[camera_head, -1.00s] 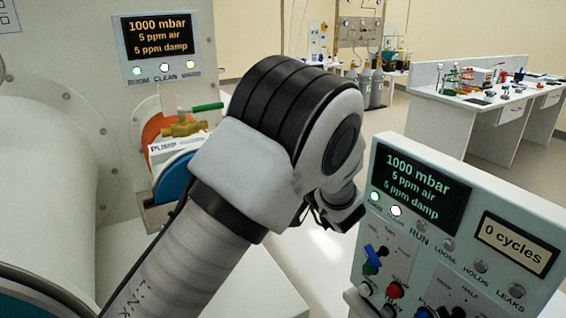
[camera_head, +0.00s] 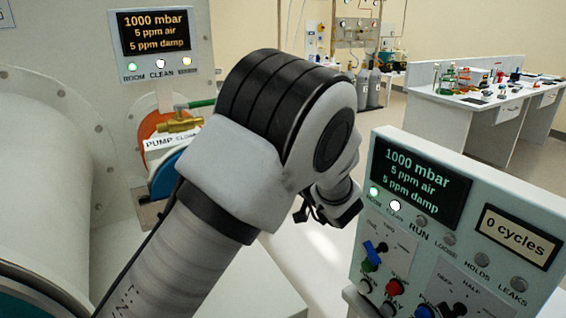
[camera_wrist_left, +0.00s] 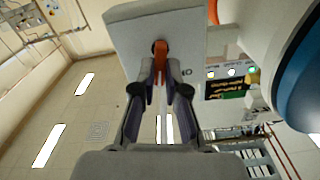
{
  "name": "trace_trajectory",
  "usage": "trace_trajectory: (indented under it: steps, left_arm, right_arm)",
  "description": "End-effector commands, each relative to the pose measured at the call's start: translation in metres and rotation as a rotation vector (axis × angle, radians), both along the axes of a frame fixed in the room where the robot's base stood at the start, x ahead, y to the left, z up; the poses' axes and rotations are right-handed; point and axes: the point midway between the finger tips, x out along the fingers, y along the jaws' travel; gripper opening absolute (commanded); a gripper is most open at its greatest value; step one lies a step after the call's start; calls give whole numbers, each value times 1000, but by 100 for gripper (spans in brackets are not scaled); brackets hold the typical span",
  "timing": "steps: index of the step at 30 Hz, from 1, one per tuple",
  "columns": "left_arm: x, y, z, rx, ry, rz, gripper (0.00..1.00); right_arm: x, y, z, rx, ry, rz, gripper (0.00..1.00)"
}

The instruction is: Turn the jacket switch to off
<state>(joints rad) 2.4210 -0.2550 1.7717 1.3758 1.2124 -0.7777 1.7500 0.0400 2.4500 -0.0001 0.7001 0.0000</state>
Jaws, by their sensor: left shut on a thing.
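The jacket switch appears in the left wrist view as an orange handle (camera_wrist_left: 161,50) on a pale grey box (camera_wrist_left: 125,35). Part of a dark label, upside down in this view, shows on the box beside the handle. My left gripper (camera_wrist_left: 161,82) is shut on the orange handle, with one finger on each side of it. In the head view my left arm reaches across the middle, and its fingers and the switch cannot be made out there. My right gripper is in neither view.
A control panel (camera_head: 480,190) with a display, lamps and knobs stands close at the right. A pump with a brass valve (camera_head: 180,124) and a display box (camera_head: 160,40) are at the left. A white bench (camera_head: 440,110) stands farther back, beyond open floor.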

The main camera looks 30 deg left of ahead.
Motion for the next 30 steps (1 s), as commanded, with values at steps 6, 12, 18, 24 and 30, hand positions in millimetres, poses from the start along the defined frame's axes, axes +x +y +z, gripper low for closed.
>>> trace_trajectory:
  steps: [6, 12, 18, 24, 30]
  left_arm:
    - [-1, 2, -5, -70, -105, 3, 0]
    - [-1, 2, -5, -106, -163, 2, 0]
    - [-1, 2, -4, -117, -182, 2, 0]
    - [-1, 2, -4, -117, -181, 3, 0]
    - [-1, 1, -4, -115, -181, 2, 38]
  right_arm:
    - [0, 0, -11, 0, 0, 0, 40]
    - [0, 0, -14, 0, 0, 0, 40]
    - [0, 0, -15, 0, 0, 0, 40]
    - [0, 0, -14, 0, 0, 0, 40]
    - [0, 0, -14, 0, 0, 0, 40]
